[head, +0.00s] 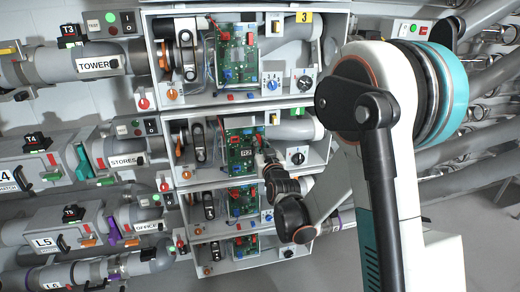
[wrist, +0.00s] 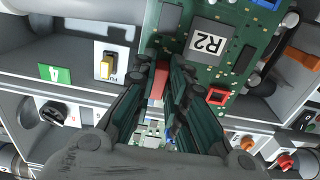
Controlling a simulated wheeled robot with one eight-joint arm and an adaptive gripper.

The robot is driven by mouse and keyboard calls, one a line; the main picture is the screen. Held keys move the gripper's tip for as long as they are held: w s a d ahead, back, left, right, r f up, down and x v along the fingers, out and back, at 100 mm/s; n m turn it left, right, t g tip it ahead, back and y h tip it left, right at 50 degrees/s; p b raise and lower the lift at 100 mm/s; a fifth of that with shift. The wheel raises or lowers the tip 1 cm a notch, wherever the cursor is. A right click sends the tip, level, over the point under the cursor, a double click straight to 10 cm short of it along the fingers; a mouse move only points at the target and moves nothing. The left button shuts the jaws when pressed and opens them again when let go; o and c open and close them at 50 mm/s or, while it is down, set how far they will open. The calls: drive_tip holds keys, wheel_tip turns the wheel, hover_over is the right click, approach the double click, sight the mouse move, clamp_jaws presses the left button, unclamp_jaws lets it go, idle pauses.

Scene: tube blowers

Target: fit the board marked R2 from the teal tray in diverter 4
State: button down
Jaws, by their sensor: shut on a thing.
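A green board marked R2 (head: 240,152) is inside the second open box (head: 182,172) from the top. The board also fills the upper middle of the wrist view (wrist: 238,25), with its R2 label tilted. The box bears a green tag marked 4 (wrist: 54,73). My gripper (head: 262,158) is at the board's right edge in the head view. In the wrist view its dark fingers (wrist: 160,80) are close together on a small red part at the board's edge. I cannot tell whether the board is fully seated. The teal tray is not seen.
A box tagged 3 (head: 304,17) with its own board (head: 236,55) is directly above. Two more boxes with boards (head: 243,200) (head: 246,246) are below. An orange lever (wrist: 303,58) and a yellow switch (wrist: 106,66) flank the fingers. Grey pipes run on both sides.

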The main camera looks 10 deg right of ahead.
drive_tip(key=shift+w, duration=0.1)
drive_tip(key=w, duration=0.6)
drive_tip(key=shift+w, duration=0.3)
idle(0.4)
drive_tip(key=shift+w, duration=2.1)
idle(1.9)
drive_tip(key=c, duration=1.5)
unclamp_jaws()
drive_tip(key=shift+s, duration=0.1)
